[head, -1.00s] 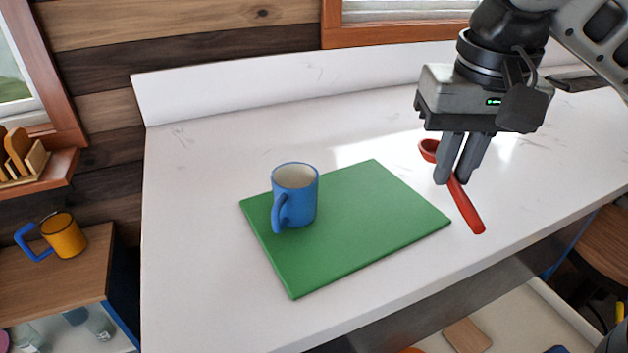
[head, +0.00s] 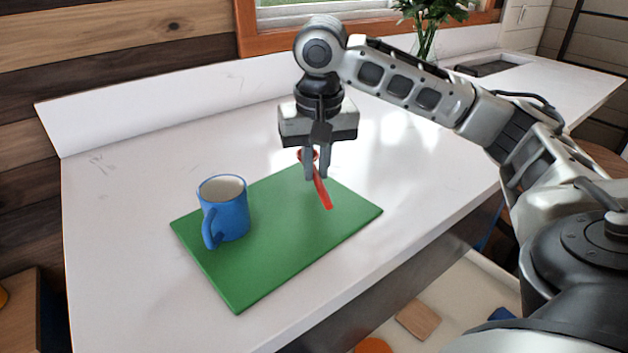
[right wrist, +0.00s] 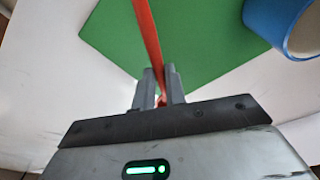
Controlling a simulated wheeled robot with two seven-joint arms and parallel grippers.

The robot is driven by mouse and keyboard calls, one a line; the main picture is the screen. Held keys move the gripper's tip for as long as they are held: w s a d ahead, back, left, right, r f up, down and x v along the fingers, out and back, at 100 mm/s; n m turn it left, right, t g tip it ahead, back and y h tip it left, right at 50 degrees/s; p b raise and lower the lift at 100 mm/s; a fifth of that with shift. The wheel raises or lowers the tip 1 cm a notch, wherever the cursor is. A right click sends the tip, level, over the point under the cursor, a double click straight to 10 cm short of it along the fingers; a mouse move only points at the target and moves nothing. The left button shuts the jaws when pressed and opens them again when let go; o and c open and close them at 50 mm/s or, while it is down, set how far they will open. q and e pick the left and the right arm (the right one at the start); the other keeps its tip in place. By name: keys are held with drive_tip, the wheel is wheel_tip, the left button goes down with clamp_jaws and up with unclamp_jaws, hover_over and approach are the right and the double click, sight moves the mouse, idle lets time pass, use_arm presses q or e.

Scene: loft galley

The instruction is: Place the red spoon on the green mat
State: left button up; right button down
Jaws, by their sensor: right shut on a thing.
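The red spoon (head: 322,190) is held between the fingers of my right gripper (head: 316,177). Its handle points down and toward the front, and its bowl is behind the fingers. The spoon appears over the back right part of the green mat (head: 300,247); the head view does not clearly show the gap below it. In the right wrist view the red handle (right wrist: 148,40) runs up from the fingers (right wrist: 159,90) across the green mat (right wrist: 205,35). My left gripper is not in view.
A blue mug (head: 228,212) stands on the left part of the mat, and it shows at the upper right of the right wrist view (right wrist: 262,14). The white counter (head: 130,170) is clear around the mat. A vase with a plant (head: 427,40) stands at the back.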

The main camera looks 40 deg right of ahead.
sight(314, 182)
drive_tip(key=shift+w+f, duration=0.15)
drive_tip(key=shift+f, duration=0.85)
drive_tip(key=shift+w+f, duration=0.15)
drive_tip(key=shift+f, duration=0.8)
drive_tip(key=shift+f, duration=0.1)
drive_tip(key=c, duration=1.4)
unclamp_jaws()
drive_tip(key=shift+c, duration=0.2)
drive_tip(key=r, duration=0.4)
drive_tip(key=s+r, duration=0.1)
drive_tip(key=r, duration=0.7)
drive_tip(key=shift+s+a+r, duration=0.1)
drive_tip(key=shift+s+a, duration=0.05)
drive_tip(key=shift+a, duration=0.1)
